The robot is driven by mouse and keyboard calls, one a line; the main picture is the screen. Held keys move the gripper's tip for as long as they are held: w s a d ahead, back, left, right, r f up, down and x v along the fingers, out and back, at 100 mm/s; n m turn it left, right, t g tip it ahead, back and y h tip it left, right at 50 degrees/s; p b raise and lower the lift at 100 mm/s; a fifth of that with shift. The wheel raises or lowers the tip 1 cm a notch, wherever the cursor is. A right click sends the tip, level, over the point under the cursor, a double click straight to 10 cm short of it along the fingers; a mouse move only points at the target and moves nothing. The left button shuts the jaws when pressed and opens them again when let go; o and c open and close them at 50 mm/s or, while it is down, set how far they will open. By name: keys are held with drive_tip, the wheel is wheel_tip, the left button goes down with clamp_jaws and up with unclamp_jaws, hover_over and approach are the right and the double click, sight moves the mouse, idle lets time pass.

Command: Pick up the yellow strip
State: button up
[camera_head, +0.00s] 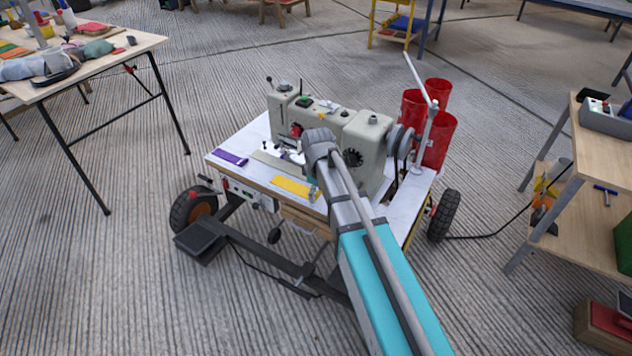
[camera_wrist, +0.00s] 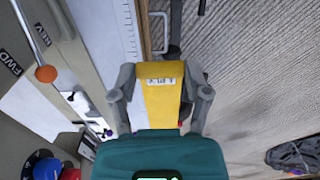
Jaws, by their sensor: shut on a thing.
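The yellow strip (camera_head: 292,187) lies flat at the front edge of the white sewing table (camera_head: 229,142) in the head view. In the wrist view the yellow strip (camera_wrist: 161,98) spans the space between my two grey fingers, with a small white label with dark marks near its far end. My gripper (camera_wrist: 162,103) is shut on the strip, one finger along each side. In the head view my gripper (camera_head: 313,186) is at the strip's right end, partly hidden by my arm.
A beige sewing machine (camera_head: 362,140) stands just behind my gripper. A purple strip (camera_head: 230,158) lies to the left on the same table. Red cylinders (camera_head: 437,138) stand behind the machine. Open floor lies in front of the table.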

drive_tip(key=shift+s+d+r+p, duration=0.2)
drive_tip(key=shift+s+r, duration=0.1)
drive_tip(key=shift+s, duration=0.35)
drive_tip(key=shift+s+d+r+p, duration=0.1)
drive_tip(key=shift+s+r+p, duration=0.15)
drive_tip(key=shift+s, duration=0.4)
drive_tip(key=shift+s+d+r+p, duration=0.15)
drive_tip(key=shift+s+r, duration=0.15)
drive_tip(key=shift+s, duration=0.35)
drive_tip(key=shift+r, duration=0.1)
wheel_tip(320, 180, up, 50)
drive_tip(key=p, duration=5)
